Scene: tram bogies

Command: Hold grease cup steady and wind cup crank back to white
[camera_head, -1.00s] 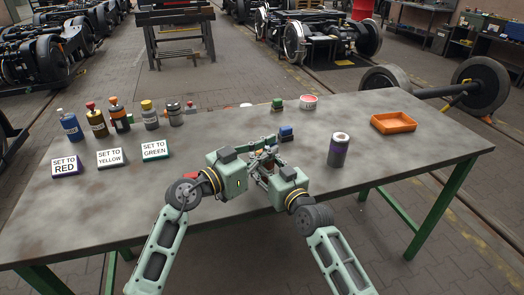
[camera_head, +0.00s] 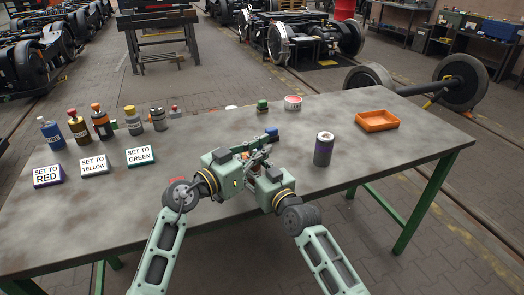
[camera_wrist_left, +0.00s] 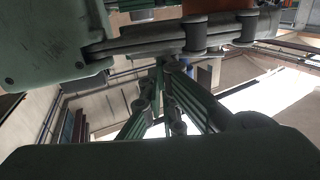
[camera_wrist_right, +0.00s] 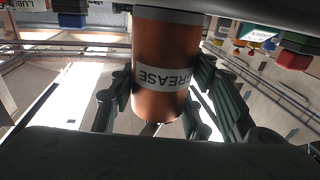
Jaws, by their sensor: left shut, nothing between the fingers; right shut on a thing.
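The grease cup (camera_wrist_right: 165,60) is a copper-orange cylinder with a white GREASE label, which appears upside down in the right wrist view. My right gripper (camera_wrist_right: 155,125) is shut on it; the fingers lie along both sides. In the head view my right gripper (camera_head: 258,160) is over the middle of the table, and the cup is mostly hidden between the arms. My left gripper (camera_head: 252,148) is close beside it, shut and empty. Its closed fingers show in the left wrist view (camera_wrist_left: 167,70), with an orange-brown patch above. I cannot make out the crank or its colour marks.
The signs SET TO RED (camera_head: 48,176), SET TO YELLOW (camera_head: 94,164) and SET TO GREEN (camera_head: 141,156) lie at left, before several bottles (camera_head: 101,122). A dark can (camera_head: 323,149) stands right of my grippers. A blue-topped object (camera_head: 271,133) is just behind them. An orange tray (camera_head: 377,121) sits far right.

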